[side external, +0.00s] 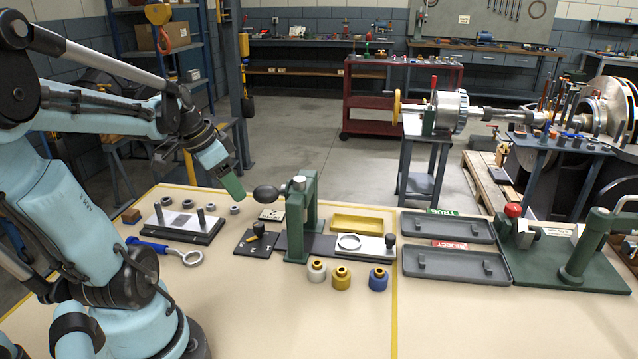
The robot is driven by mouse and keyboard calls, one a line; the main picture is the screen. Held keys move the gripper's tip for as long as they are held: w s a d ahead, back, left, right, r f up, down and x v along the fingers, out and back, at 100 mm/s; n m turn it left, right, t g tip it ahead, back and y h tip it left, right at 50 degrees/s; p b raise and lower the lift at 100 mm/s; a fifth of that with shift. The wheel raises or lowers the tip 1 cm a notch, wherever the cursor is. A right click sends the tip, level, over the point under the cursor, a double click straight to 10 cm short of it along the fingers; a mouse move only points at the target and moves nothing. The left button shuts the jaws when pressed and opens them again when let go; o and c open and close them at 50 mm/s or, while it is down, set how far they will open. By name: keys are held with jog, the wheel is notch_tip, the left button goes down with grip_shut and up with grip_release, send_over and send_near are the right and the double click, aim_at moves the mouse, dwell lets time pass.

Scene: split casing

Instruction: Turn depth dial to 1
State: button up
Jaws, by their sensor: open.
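What looks like the depth dial (258,230) is a black knob with a yellow pointer on a dark square plate (246,248) with small white marks. It sits on the table left of the green press frame. The pointer lies toward the lower left; the marks are too small to read. My gripper (234,190) reaches down from the left, its green end above and left of the dial, apart from it and holding nothing visible. The gap between its fingers is hard to make out from this side.
A green press (301,220) with a black ball handle (265,194) stands close to my gripper. A pegged plate (182,222), a blue-handled ring tool (190,257) and several coloured weights (341,278) lie around. Grey trays (456,264) are at right. The front table is clear.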

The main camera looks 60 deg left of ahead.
aim_at(258, 224)
jog(key=shift+x, duration=6.1)
grip_shut()
jog(key=shift+n, duration=0.4)
jog(key=n+y, duration=0.1)
jog(key=n, duration=0.1)
jog(key=n+y, duration=0.1)
jog(key=n, duration=0.1)
jog(key=shift+w+d, duration=0.1)
jog(key=shift+d, duration=0.1)
jog(key=shift+w+n+g+y, duration=0.1)
jog(key=shift+n+g+y, duration=0.3)
jog(key=shift+n, duration=1)
jog(key=shift+n+g+y, duration=0.4)
jog(key=shift+n, duration=1)
